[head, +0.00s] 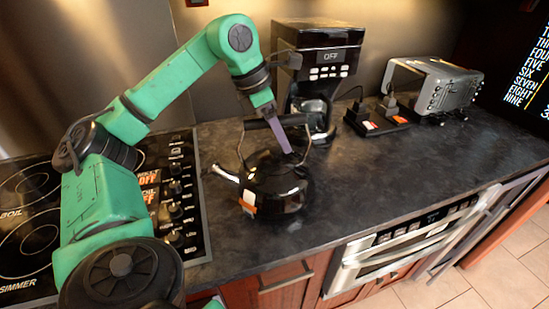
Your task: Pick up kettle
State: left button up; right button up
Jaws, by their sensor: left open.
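A glossy black kettle (277,192) stands upright on the dark countertop, near the middle of the head view. Its spout points left, its arched black handle is on top, and a small orange and white tag is on its side. My left gripper (279,134) is at the kettle's handle, pointing down from above. A purple finger shows across the handle and reaches down towards the lid. The other finger is hard to make out. The gripper is open; I cannot tell whether it touches the handle. My right gripper is not in view.
A black coffee maker (325,62) stands just behind the kettle. A cooktop (25,225) with knobs lies to the left. A plugged outlet box (378,118) and a silver toaster (445,88) are at the back right. The counter right of the kettle is clear, above a microwave drawer (400,248).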

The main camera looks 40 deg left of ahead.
pick_arm(q)
jog(key=shift+f, duration=0.25)
dwell(0.3)
grip_shut()
dwell(1.2)
jog(key=shift+r, duration=0.15)
